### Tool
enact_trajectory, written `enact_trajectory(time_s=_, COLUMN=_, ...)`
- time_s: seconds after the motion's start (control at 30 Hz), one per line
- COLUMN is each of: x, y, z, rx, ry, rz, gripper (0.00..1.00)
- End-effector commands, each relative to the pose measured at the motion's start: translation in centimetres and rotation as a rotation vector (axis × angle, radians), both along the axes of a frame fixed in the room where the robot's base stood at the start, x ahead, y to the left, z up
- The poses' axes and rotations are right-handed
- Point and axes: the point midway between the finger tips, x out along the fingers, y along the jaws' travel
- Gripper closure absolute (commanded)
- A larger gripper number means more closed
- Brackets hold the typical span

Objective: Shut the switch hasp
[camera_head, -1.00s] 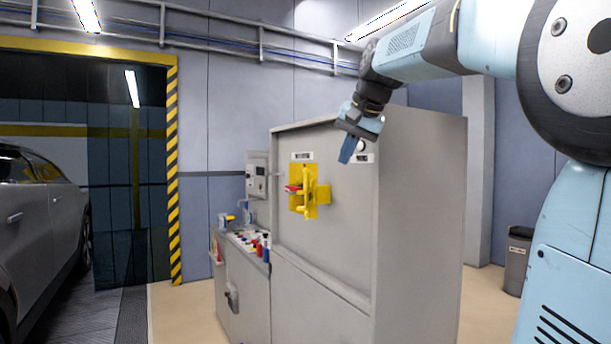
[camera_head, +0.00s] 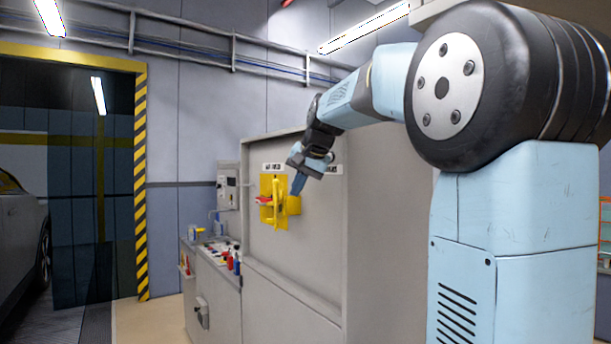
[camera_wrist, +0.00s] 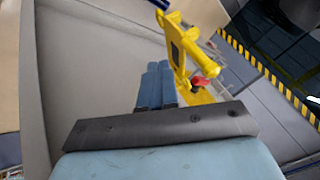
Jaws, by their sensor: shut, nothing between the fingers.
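The yellow switch hasp (camera_head: 275,203) is mounted on the upper front of the grey cabinet, with a red handle (camera_head: 263,200) at its left. In the wrist view the hasp (camera_wrist: 181,45) stands out from its plate, with the red handle (camera_wrist: 200,81) beside its lower part. My gripper (camera_head: 297,184) is shut and empty, its blue fingers pointing down just right of the hasp's upper part. In the wrist view my fingers (camera_wrist: 157,84) are together, close to the yellow frame. I cannot tell whether they touch it.
The grey cabinet (camera_head: 295,270) has a ledge below the hasp. A lower counter (camera_head: 212,246) with several small bottles stands to its left. A striped yellow-black door frame (camera_head: 141,190) and a car (camera_head: 22,235) are farther left.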

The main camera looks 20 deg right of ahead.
Motion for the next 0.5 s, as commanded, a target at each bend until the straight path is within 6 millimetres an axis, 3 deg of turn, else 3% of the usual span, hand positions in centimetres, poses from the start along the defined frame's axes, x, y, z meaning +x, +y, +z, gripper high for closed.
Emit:
enact_trajectory(time_s=0.2, x=1.4, y=2.1, z=0.2, rx=-0.001, ry=-0.003, rz=0.004, gripper=1.00)
enact_trajectory(time_s=0.5, x=1.8, y=2.7, z=0.2, rx=0.000, ry=-0.002, rz=0.002, gripper=1.00)
